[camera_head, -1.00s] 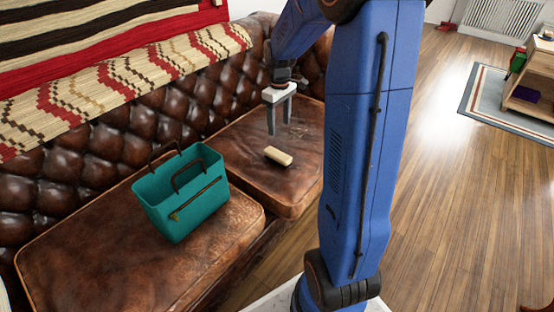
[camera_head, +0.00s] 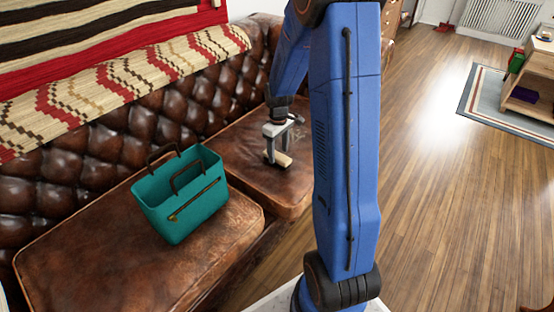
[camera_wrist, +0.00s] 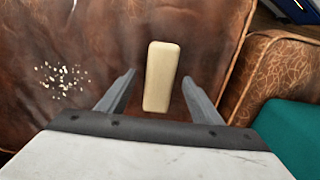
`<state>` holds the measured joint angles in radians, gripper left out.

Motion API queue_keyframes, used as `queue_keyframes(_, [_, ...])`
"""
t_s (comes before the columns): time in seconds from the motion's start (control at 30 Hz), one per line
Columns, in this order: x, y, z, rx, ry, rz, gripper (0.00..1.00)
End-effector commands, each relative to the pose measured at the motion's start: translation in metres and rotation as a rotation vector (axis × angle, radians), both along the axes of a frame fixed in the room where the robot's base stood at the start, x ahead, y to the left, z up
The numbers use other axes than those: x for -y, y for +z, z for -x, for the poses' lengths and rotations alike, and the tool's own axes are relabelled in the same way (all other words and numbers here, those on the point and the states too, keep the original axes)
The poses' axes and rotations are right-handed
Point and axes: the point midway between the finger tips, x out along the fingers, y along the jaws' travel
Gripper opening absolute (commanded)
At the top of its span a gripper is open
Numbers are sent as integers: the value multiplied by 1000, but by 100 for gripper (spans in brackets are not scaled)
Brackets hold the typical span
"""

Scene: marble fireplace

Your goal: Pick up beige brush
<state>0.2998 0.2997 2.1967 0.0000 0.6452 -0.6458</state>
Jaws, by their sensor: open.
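The beige brush (camera_head: 284,160) lies on the right-hand brown leather seat cushion (camera_head: 240,172) of the sofa. In the wrist view the brush (camera_wrist: 161,76) is a pale, rounded block lying lengthwise between and ahead of the two fingers. My gripper (camera_head: 277,158) is open and points down over the brush, low above the cushion. In the wrist view my gripper (camera_wrist: 158,88) has one finger on each side of the brush's near end, with gaps on both sides. The head view partly hides the brush behind a finger.
A teal bag (camera_head: 182,205) with dark handles stands on the left-hand cushion, and its edge shows in the wrist view (camera_wrist: 290,135). The tufted sofa back (camera_head: 100,150) rises behind. Pale crumbs (camera_wrist: 62,80) lie left of the brush. Wooden floor is open to the right.

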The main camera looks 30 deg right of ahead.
Motion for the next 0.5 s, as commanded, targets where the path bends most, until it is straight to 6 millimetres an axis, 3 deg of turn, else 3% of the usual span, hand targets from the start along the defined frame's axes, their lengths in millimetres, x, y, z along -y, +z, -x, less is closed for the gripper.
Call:
queue_keyframes(0.2, [0, -24, 0, -1, 0, -1, 59])
queue_keyframes(0.5, [0, -27, 0, 0, 0, 0, 57])
